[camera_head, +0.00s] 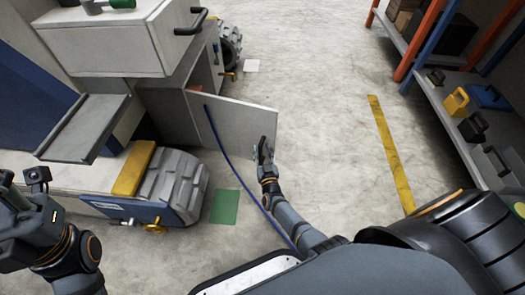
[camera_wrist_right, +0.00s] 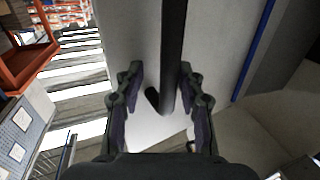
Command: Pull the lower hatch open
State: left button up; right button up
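The lower hatch (camera_head: 235,122) is a light grey panel that stands swung out from the grey cabinet, with a dark gap behind it. My right gripper (camera_head: 264,150) is at its outer edge. In the right wrist view, the hatch's black bar handle (camera_wrist_right: 172,60) runs between the two fingers of my right gripper (camera_wrist_right: 162,75). The fingers are spread apart, with a clear gap on the left of the bar; the right finger is close to it, and contact is unclear. My left gripper (camera_head: 12,190) is at the left edge, partly cut off, away from the hatch.
A drawer-like box (camera_head: 110,45) with a black handle sits above the hatch. A grey wheel or track (camera_head: 172,183) and a yellow block (camera_head: 134,168) stand below left. A shelf (camera_head: 450,100) stands at the right. The floor between is clear, with a yellow stripe (camera_head: 390,150).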

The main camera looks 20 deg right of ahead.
jog(key=shift+a, duration=0.1)
jog(key=shift+s+a, duration=0.1)
jog(key=shift+s, duration=0.15)
jog(key=v, duration=0.7)
